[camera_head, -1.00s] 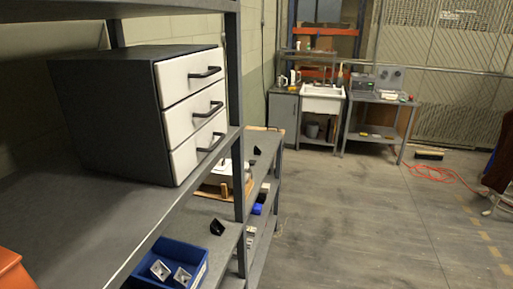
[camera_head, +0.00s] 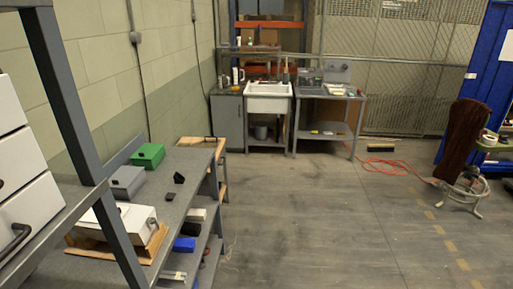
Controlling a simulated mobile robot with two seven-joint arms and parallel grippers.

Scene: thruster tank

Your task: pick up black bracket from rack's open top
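A small black bracket (camera_head: 179,178) stands on the grey open top of the rack (camera_head: 187,160), left of the middle of the head view. A smaller dark piece (camera_head: 169,196) lies just in front of it; I cannot tell whether it is a separate part. Neither of my grippers is in view.
A green box (camera_head: 148,155), a grey box (camera_head: 127,182) and a white box (camera_head: 130,219) share the rack top. A post (camera_head: 70,100) and white drawers (camera_head: 22,165) stand close on the left. A sink (camera_head: 268,98) is at the back. The floor right of the rack is clear.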

